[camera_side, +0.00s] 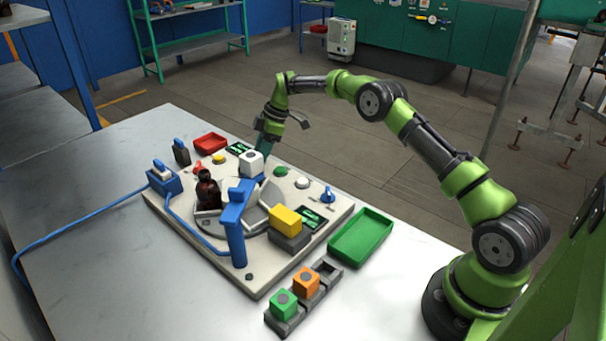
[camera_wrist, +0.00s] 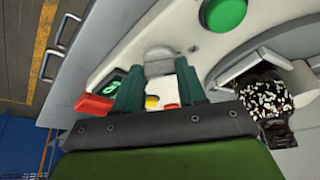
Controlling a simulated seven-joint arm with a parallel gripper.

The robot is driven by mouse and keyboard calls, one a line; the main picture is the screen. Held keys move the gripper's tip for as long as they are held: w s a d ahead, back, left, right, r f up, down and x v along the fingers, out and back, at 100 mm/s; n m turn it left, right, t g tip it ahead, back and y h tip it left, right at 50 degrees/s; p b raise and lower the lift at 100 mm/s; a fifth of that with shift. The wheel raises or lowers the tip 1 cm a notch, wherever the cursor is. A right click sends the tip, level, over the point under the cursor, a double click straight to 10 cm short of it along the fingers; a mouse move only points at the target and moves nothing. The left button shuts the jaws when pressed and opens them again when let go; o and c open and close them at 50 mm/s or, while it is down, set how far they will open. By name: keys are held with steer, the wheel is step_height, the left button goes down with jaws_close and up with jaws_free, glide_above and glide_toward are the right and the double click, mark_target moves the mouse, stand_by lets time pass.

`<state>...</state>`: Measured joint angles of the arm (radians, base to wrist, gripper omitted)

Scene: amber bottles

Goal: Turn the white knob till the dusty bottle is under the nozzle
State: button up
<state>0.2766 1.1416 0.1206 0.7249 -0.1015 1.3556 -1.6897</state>
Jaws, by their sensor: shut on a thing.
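The white knob (camera_side: 252,163), block-shaped with a grey round mark, stands at the back of the machine's pale base plate. My gripper (camera_side: 264,146) comes down on it from behind, and its teal fingers are shut on it. In the wrist view my gripper (camera_wrist: 160,72) has one finger on each side of the white knob (camera_wrist: 163,92). A dark brown bottle (camera_side: 207,190) stands on the left part of the turntable (camera_side: 256,216). The wrist view shows the bottle (camera_wrist: 268,98) with white specks on top. The blue nozzle post (camera_side: 235,225) stands right of the bottle, which is apart from it.
A yellow block (camera_side: 285,219) sits on a dark stand at the plate's right. A red tray (camera_side: 210,142) lies behind, and a green tray (camera_side: 361,236) lies right. Orange (camera_side: 306,281) and green (camera_side: 283,301) blocks stand in a front rack. The table's left side is mostly clear.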

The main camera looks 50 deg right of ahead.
steer(key=m+h, duration=0.1)
steer(key=m, duration=0.2)
steer(key=m+t, duration=0.1)
steer(key=m, duration=0.1)
steer(key=shift+s+a+m+h, duration=0.15)
steer(key=shift+s+m+h, duration=0.05)
steer(key=shift+m+h, duration=0.2)
steer(key=m+h, duration=0.1)
steer(key=m, duration=0.4)
steer(key=shift+a+t+h, duration=0.15)
steer(key=shift+t+h, duration=0.25)
steer(key=o, duration=1.1)
steer(key=shift+c, duration=0.2)
steer(key=v, duration=1.7)
steer(key=shift+a, duration=0.2)
steer(key=shift+f, duration=0.1)
